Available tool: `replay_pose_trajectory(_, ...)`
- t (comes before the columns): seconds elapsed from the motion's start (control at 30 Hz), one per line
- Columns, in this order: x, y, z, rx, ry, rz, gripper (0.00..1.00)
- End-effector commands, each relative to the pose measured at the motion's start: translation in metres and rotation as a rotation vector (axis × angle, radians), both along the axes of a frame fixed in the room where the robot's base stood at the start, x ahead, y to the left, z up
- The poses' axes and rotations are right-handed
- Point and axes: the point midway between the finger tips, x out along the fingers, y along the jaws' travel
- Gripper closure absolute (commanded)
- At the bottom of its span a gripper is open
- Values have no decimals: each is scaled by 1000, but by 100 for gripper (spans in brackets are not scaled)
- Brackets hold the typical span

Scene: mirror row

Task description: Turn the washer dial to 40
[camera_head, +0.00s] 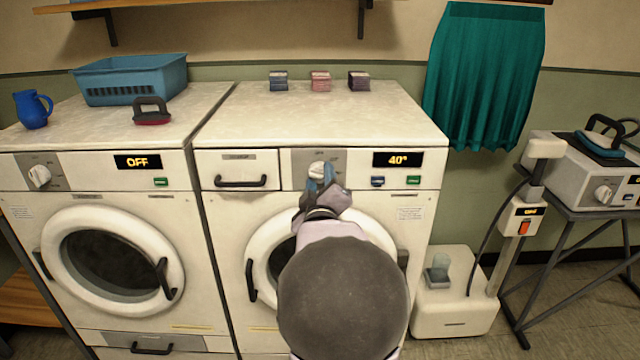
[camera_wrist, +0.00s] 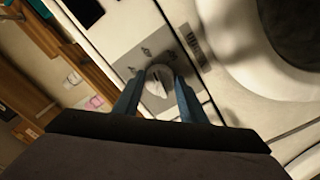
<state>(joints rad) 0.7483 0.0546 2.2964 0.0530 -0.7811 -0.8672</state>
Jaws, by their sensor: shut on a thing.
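The washer dial (camera_head: 317,170) is a white knob on the grey panel of the right-hand machine. My gripper (camera_head: 322,178) reaches it from the front, its blue fingers on either side of the knob. In the wrist view, the dial (camera_wrist: 158,82) sits between my two blue fingertips (camera_wrist: 160,88), and my gripper is shut on it. The display (camera_head: 397,160) to the right of the dial reads 40° in lit digits. My arm hides part of the round door (camera_head: 262,262) below.
The left-hand machine (camera_head: 92,195) reads OFF and has its own dial (camera_head: 39,176). A drawer handle (camera_head: 241,182) is left of the gripped dial; blue and green buttons (camera_head: 413,180) are right. Three small boxes (camera_head: 320,82) stand on top. A steamer (camera_head: 455,300) stands on the floor at right.

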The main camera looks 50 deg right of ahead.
Motion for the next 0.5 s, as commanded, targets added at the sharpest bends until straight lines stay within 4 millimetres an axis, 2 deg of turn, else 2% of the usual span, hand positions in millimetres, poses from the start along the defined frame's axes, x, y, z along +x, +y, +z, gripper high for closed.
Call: replay_pose_trajectory(0.5,0,0,1,-32,31,1,85)
